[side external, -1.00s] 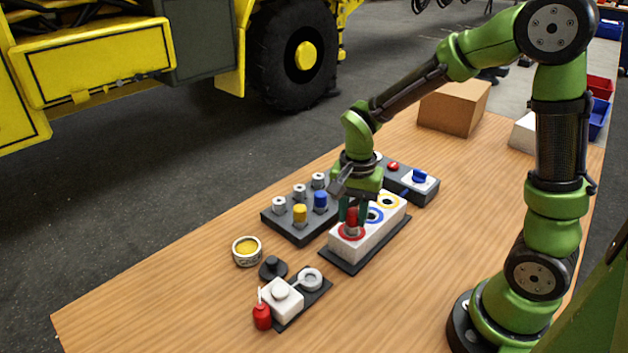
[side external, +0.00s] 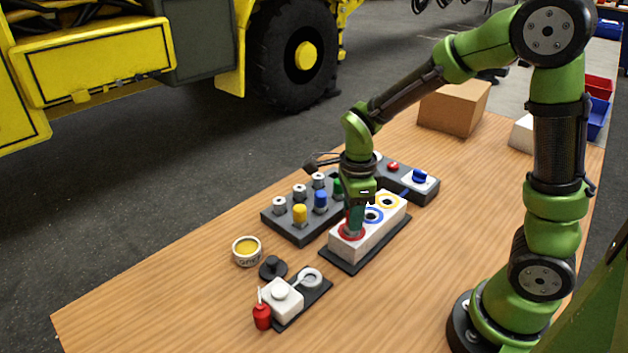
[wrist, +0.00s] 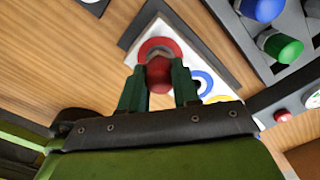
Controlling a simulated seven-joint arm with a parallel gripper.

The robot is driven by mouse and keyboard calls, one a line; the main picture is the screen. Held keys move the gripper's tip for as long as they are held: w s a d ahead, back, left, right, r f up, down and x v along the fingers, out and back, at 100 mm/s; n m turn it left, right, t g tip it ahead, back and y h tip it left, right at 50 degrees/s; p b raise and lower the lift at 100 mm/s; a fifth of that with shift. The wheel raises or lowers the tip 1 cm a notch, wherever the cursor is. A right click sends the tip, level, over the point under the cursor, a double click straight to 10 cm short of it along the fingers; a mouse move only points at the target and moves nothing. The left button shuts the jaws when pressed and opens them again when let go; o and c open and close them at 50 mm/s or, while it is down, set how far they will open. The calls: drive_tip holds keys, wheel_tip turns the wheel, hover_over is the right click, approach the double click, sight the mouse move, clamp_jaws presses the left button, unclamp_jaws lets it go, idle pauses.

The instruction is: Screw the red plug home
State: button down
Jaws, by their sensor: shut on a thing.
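The white block (side external: 372,240) has red, blue and yellow rings on top and stands on a dark base plate. My gripper (side external: 354,230) points down over the red ring (side external: 346,236) at the block's near end. In the wrist view my gripper (wrist: 159,85) is shut on the red plug (wrist: 159,73), with one green finger on each side of it. The plug is at the red ring (wrist: 150,46); how deep it sits is hidden by the fingers. The blue ring (side external: 373,216) and yellow ring (side external: 387,202) are beside it, uncovered by the gripper.
A dark rack (side external: 294,228) with yellow, blue, green and grey plugs stands left of the block. A dark panel with a blue knob (side external: 420,176) is behind.

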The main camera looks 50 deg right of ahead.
drive_tip(key=m, duration=0.6)
drive_tip(key=shift+m, duration=0.3)
drive_tip(key=m, duration=0.5)
drive_tip(key=shift+f, duration=0.1)
drive_tip(key=c, duration=0.9)
unclamp_jaws()
drive_tip(key=n, duration=1.1)
drive_tip(key=shift+n, duration=0.4)
